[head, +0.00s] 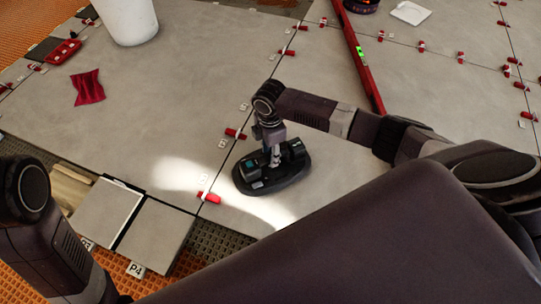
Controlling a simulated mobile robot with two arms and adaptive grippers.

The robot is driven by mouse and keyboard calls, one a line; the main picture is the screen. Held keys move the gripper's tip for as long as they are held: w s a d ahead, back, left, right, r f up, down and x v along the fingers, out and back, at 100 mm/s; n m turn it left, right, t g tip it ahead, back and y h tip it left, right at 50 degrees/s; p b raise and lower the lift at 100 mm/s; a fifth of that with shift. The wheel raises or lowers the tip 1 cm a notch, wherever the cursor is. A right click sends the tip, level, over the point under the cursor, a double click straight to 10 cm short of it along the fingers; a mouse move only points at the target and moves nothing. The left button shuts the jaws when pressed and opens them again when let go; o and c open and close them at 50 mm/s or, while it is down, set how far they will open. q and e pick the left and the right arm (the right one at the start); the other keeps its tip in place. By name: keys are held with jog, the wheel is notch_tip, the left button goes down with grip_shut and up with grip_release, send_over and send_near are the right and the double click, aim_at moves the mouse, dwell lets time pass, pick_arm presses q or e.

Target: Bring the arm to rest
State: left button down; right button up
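My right arm reaches in from the right, and its gripper (272,150) points down at the middle of a black oval tile tool (268,184). The tool lies flat on a large grey tile (325,170) near that tile's front left corner. The fingers are at the tool's top, between its two raised blocks; they are small and dark, so whether they are closed on it cannot be told. My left arm shows at the lower left, but its gripper is out of view.
Red levelling wedges (236,134) line the tile joints. A long red level (363,60) lies behind my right arm. A white bucket (128,22), a red cloth (88,88) and a red tray (63,52) are at the left. Smaller tiles (156,236) lie at the front.

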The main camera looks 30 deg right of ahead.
notch_tip(320, 180, up, 10)
dwell(0.3)
